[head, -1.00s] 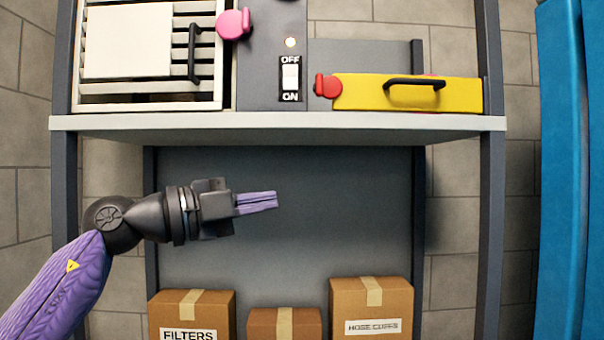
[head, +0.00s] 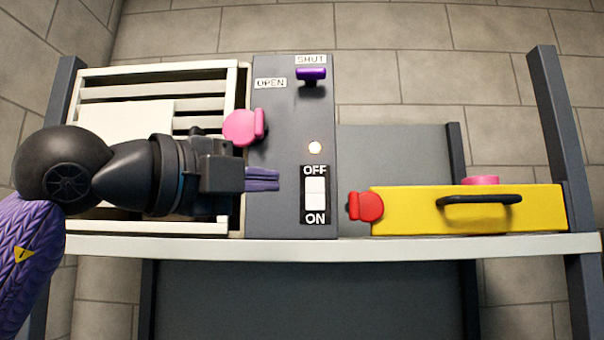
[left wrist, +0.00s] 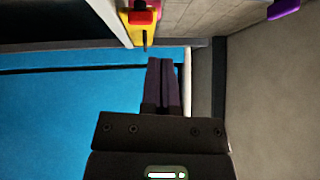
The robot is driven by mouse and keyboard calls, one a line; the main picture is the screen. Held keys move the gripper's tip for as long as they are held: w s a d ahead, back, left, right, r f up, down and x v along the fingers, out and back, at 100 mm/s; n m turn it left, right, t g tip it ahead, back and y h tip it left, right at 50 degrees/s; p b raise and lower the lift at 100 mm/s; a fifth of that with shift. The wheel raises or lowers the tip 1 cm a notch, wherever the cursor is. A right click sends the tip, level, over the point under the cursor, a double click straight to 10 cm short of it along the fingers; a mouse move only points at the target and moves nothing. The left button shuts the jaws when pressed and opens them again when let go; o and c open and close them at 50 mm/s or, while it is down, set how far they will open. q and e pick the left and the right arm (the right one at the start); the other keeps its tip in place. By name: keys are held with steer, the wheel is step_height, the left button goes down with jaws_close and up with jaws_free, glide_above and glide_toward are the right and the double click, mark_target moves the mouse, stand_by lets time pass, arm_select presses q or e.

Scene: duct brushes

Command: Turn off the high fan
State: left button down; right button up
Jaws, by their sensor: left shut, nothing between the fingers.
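A dark panel (head: 285,215) on the upper shelf bears a white rocker switch (head: 315,192), with OFF above it and ON below. I cannot tell which way the rocker is tipped. A small round lamp (head: 315,147) glows above it. My left gripper (head: 277,180) is shut and empty, its purple fingers pointing right, just left of the switch in the picture and apart from it. The fingers also show in the left wrist view (left wrist: 161,65), where the switch cannot be made out. My right gripper is not in view.
A purple lever (head: 311,74) sits by OPEN and SHUT labels above the lamp. A pink knob (head: 242,127) is close above my gripper. A yellow box (head: 420,212) with a black handle and red latch (head: 365,206) is at right. A slatted frame (head: 150,228) lies behind my arm.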

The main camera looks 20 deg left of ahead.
mark_target(321, 185)
arm_select(q)
steer(key=w+p, duration=0.2)
steer(key=w, duration=0.1)
steer(key=w+d+r+p, duration=0.1)
steer(key=w, duration=0.1)
steer(key=w+d+p, duration=0.1)
steer(key=w+p, duration=0.1)
steer(key=w, duration=0.1)
steer(key=shift+w+r+p, duration=0.2)
steer(key=shift+w+p, duration=0.1)
steer(key=shift+w+a+f, duration=0.1)
steer(key=shift+w+a, duration=0.05)
steer(key=shift+w, duration=0.05)
steer(key=shift+f, duration=0.1)
